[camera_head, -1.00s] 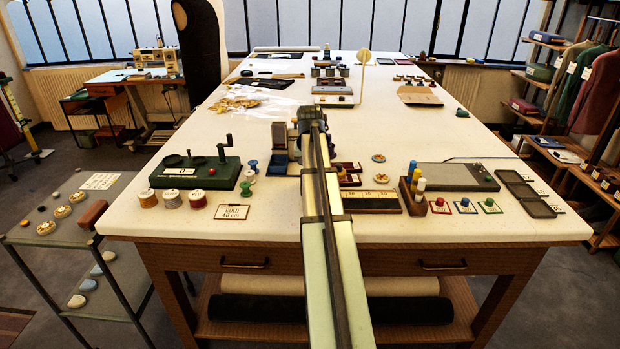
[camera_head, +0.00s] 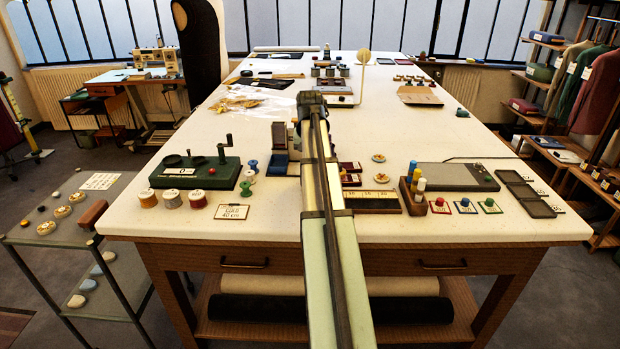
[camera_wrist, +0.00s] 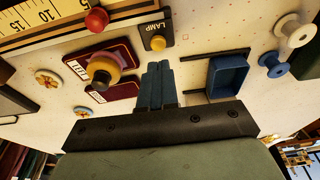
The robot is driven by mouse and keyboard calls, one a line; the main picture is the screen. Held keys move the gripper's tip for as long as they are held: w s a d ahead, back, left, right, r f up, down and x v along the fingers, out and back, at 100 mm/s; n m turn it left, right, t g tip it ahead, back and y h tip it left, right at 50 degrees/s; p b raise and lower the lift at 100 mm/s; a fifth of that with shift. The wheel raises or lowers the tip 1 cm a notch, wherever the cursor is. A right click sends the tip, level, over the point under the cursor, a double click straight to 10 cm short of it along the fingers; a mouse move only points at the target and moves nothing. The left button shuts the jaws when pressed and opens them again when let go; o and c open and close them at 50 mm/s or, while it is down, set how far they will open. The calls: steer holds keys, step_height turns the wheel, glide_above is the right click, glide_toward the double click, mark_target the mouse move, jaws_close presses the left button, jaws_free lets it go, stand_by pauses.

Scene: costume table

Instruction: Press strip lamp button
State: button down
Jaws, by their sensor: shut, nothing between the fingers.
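The lamp button is a yellow knob (camera_wrist: 158,42) on a small black plate marked LAMP (camera_wrist: 154,29), seen in the wrist view at the top middle. My gripper (camera_wrist: 160,66) is shut, its two blue-grey fingers side by side with nothing between them. In the wrist view its tips lie just below the yellow button, with a small gap in the picture; I cannot tell their height above the table. In the head view my arm covers the button and the gripper's tips.
A blue tray (camera_wrist: 228,76) and white spools (camera_wrist: 286,26) lie right. A red knob (camera_wrist: 97,19) is by the yellow ruler (camera_wrist: 38,17). Bare white tabletop lies between.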

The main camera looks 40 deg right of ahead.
steer(key=shift+r, duration=1.25)
